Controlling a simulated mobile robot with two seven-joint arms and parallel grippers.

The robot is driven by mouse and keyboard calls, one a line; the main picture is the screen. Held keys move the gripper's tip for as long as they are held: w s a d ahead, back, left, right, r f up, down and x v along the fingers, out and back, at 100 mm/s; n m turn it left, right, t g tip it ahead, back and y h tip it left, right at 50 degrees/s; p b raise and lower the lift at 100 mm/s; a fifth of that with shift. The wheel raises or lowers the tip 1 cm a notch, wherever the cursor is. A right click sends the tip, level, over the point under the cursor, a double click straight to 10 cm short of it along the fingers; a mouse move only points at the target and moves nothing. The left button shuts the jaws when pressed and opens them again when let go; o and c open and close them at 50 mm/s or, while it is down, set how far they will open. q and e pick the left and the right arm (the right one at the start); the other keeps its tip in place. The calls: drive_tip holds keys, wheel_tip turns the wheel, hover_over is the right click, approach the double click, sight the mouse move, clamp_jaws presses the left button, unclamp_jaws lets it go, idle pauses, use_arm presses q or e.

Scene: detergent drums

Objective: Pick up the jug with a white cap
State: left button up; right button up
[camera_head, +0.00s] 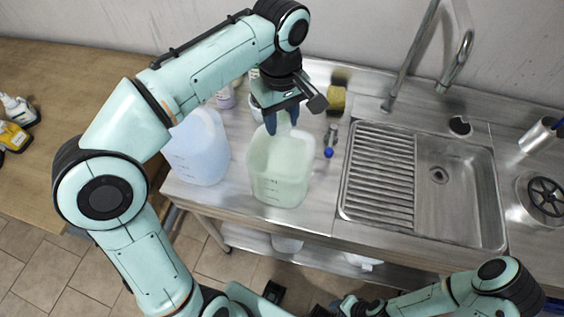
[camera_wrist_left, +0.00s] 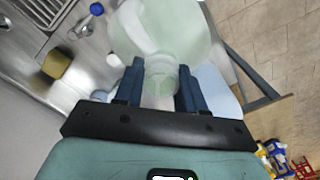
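A pale green translucent jug (camera_head: 280,172) stands upright on the steel counter; it also shows in the wrist view (camera_wrist_left: 165,28). My left gripper (camera_head: 281,120) is over its top, pointing down. In the wrist view its two blue fingers (camera_wrist_left: 162,82) stand apart, one on each side of the jug's whitish cap (camera_wrist_left: 160,88). I cannot tell whether they press on it. A pale blue jug (camera_head: 200,150) stands to the left, its top partly hidden by my left arm. My right gripper (camera_head: 352,306) is at the bottom edge, dark and partly cut off.
A yellow sponge (camera_head: 336,99) and a small blue-capped item (camera_head: 328,145) lie right of the green jug. Farther right are the sink (camera_head: 438,205) and tap (camera_head: 452,75). Several bottles stand on the wooden table (camera_head: 60,85) at left. Small containers stand behind the jugs.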

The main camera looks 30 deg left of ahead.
use_arm(q)
clamp_jaws()
